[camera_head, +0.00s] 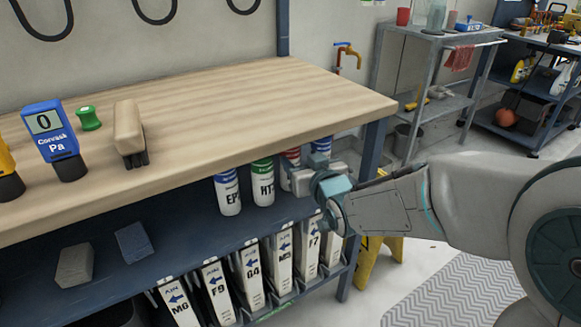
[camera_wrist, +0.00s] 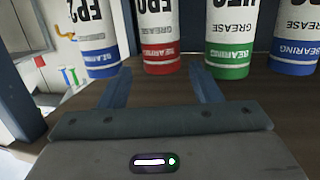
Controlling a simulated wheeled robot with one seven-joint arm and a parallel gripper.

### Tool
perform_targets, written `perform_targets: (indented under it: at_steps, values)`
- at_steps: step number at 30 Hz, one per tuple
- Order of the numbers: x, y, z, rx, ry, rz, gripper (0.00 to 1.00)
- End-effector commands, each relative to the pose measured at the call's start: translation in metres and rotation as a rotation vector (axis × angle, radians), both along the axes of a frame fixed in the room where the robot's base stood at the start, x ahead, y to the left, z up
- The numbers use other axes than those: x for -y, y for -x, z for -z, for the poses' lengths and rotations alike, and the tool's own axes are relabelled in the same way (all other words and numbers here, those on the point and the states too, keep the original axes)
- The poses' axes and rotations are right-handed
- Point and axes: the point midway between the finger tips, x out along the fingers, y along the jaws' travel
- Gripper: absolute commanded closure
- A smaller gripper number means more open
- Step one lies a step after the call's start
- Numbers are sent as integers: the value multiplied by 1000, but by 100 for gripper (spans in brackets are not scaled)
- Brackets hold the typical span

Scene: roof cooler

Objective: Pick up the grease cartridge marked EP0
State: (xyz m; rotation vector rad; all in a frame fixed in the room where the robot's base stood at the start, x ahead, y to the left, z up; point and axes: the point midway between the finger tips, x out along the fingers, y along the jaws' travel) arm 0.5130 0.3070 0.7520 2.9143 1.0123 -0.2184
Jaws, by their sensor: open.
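The cartridge I read as EP0, white with a red band (camera_wrist: 160,45), stands in the row and appears upside down in the wrist view. My gripper (camera_wrist: 160,72) is open and empty, its two fingers pointing at that cartridge, one toward each side. I see no contact. In the head view, the red-banded cartridge (camera_head: 291,156) is on the shelf below the bench top, partly hidden by my gripper (camera_head: 301,180).
A blue-banded cartridge (camera_wrist: 98,45) and green-banded HT cartridge (camera_wrist: 230,45) flank it closely. Another blue-banded one (camera_wrist: 295,45) stands beyond. The wooden bench top (camera_head: 230,95) overhangs the shelf; a dark post (camera_head: 372,150) stands right. Labelled filter boxes (camera_head: 250,275) are below.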

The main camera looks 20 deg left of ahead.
Motion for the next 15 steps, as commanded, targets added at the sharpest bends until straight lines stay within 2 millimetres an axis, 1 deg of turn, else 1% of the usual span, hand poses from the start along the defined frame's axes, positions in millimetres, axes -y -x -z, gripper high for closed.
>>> perform_targets:
  at_steps: [5, 12, 15]
  values:
    - [-8, -10, 3, -1, 0, 0, 42]
    - [-29, -35, 5, -2, -1, 0, 42]
    - [-34, -40, 5, 0, 0, 0, 42]
